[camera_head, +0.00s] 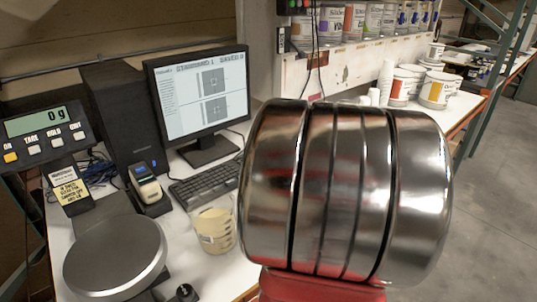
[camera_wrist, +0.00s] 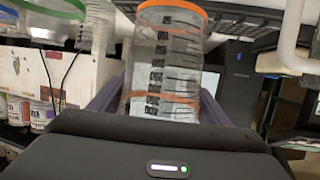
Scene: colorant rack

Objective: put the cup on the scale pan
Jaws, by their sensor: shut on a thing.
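In the wrist view my gripper (camera_wrist: 162,103) is shut on a clear cup (camera_wrist: 165,72) with an orange rim and dark printed markings. The cup stands between the two fingers, rim toward the top of the picture. In the head view my arm's large metal joint hides the gripper. The round grey scale pan (camera_head: 115,255) is at the lower left, and its surface looks bare. The scale display (camera_head: 38,121) reads 0 g. A translucent cup with cream-coloured contents (camera_head: 214,230) shows on the bench beside my arm; I cannot tell whether it is the held one.
A monitor (camera_head: 200,95), a keyboard (camera_head: 208,183) and a small handheld device on a dock (camera_head: 145,184) stand behind the pan. A black box (camera_head: 122,115) is at the back left. Paint tins (camera_head: 437,90) stand on the bench at the right. Other rimmed containers (camera_wrist: 50,8) show in the wrist view.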

